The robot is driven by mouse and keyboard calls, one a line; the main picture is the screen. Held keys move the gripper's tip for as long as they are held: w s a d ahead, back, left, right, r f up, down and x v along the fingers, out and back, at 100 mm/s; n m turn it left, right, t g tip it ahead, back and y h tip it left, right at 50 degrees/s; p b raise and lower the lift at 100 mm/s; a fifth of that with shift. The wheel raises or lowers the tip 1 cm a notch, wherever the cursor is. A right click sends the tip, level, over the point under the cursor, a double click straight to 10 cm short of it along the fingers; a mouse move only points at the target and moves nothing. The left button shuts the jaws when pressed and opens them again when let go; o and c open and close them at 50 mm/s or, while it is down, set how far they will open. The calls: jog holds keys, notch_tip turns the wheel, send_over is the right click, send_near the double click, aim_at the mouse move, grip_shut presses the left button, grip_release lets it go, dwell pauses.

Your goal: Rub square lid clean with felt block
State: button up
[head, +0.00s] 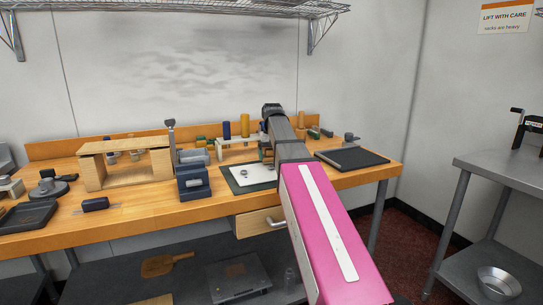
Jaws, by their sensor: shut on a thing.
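A white square plate (254,181), which looks like the square lid, lies flat on a dark green mat (233,187) on the wooden bench. A small grey round piece (243,173) sits on its left part. My gripper (267,154) is at the plate's far right side, small and partly covered by my own arm. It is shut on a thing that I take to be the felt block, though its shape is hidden. I cannot tell whether the block touches the lid. Any dirt on the lid is too small to make out.
A blue-grey box device (194,182) stands close left of the mat, with a wooden stand (126,165) further left. A white rack (238,147) and upright cylinders (244,125) stand behind. A black tray (351,158) lies at right.

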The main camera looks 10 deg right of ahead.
aim_at(262, 165)
jog(key=shift+f, duration=0.7)
dwell(0.4)
jog(key=shift+s+a, duration=0.25)
jog(key=shift+a, duration=0.85)
jog(key=shift+s+a, duration=0.2)
jog(key=shift+a, duration=0.9)
jog(key=shift+d, duration=0.15)
jog(key=shift+w+d, duration=0.25)
jog(key=shift+d, duration=0.8)
jog(key=shift+w+d, duration=0.2)
jog(key=shift+d, duration=0.8)
jog(key=shift+s+a, duration=0.25)
jog(key=shift+a, duration=0.85)
jog(key=shift+s+a, duration=0.2)
jog(key=shift+a, duration=0.9)
jog(key=shift+d, duration=0.1)
